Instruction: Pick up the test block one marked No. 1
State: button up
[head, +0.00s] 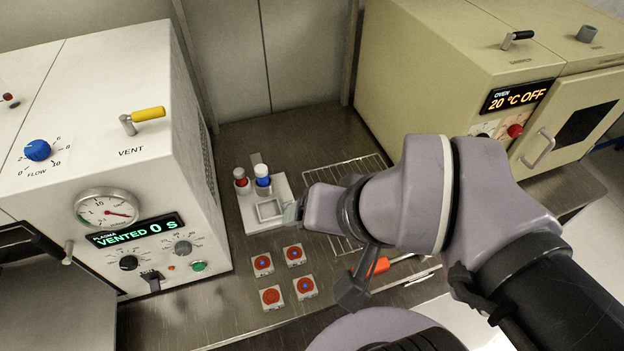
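Several small white square blocks with red round faces lie on the metal bench in front of the white tray. They are a back left block (262,264), a back right block (294,254), a front left block (271,297) and a front right block (305,286). Some have a blue centre. No number is legible, so I cannot tell which is No. 1. My gripper (292,213) is at the tray's right edge, behind the blocks and apart from them. Its fingers are mostly hidden by my wrist, so its opening does not show.
A wire rack (345,172) lies behind my arm. The plasma machine (190,130) stands left, the oven (430,75) right. A red-handled tool (383,264) lies near the front edge.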

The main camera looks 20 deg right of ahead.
aim_at(271, 298)
jog(key=k+j+u, duration=0.1)
jog(key=u, duration=0.2)
jog(key=k+j+u, duration=0.1)
jog(key=u, duration=0.15)
jog(key=i+j+z, duration=0.1)
jog(key=j+z, duration=0.3)
jog(key=j, duration=0.15)
jog(key=j+z, duration=0.35)
jog(key=j, duration=0.15)
jog(key=j+z, duration=0.4)
jog(key=j, duration=0.15)
